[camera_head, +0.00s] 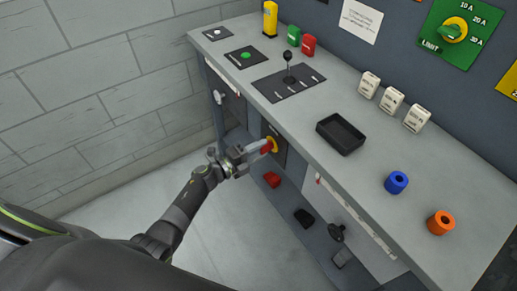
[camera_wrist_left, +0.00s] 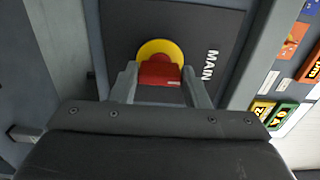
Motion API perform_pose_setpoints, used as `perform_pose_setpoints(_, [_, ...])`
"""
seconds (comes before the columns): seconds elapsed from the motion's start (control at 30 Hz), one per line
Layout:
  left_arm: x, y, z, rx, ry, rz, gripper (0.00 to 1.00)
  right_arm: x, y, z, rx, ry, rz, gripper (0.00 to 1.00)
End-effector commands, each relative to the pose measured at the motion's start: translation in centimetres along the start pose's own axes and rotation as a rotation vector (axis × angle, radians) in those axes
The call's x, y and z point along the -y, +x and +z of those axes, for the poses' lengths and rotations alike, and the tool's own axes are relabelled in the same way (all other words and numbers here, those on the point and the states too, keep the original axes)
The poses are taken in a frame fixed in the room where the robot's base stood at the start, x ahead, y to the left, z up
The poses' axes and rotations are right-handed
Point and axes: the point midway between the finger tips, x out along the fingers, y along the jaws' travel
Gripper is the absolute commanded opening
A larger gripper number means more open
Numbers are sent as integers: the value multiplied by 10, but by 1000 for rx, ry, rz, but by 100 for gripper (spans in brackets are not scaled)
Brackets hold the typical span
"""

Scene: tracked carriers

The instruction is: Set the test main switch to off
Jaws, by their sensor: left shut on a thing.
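The main switch is a red handle (camera_wrist_left: 160,72) on a round yellow plate (camera_wrist_left: 161,46), set in a dark panel (camera_wrist_left: 205,25) lettered MAIN. In the head view the switch (camera_head: 274,144) is on the front face of the bench, below the worktop. My left gripper (camera_head: 263,148) reaches it from the left. In the left wrist view its two fingers stand on either side of the red handle, shut on it. No off mark or other position marking is readable around the handle. My right gripper is in neither view.
The grey worktop (camera_head: 345,170) overhangs the switch and holds a black tray (camera_head: 341,134), a small lever (camera_head: 289,70), a blue ring (camera_head: 396,182) and an orange ring (camera_head: 440,223). Below the switch are a red block (camera_head: 272,180) and dark parts. The floor left of the bench is clear.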

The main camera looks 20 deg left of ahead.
Motion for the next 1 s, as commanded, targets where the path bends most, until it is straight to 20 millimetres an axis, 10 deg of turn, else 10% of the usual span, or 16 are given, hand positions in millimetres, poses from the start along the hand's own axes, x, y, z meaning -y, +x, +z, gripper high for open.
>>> perform_pose_setpoints(0.4, [-1,0,0,1,-6,2,19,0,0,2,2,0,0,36])
perform_pose_setpoints(0.43, [-1,0,0,1,-6,2,46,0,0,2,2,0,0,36])
perform_pose_setpoints(0.57, [-1,0,0,1,-5,1,63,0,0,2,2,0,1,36])
perform_pose_setpoints(1.0, [-1,-13,0,1,-3,2,64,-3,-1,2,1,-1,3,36])
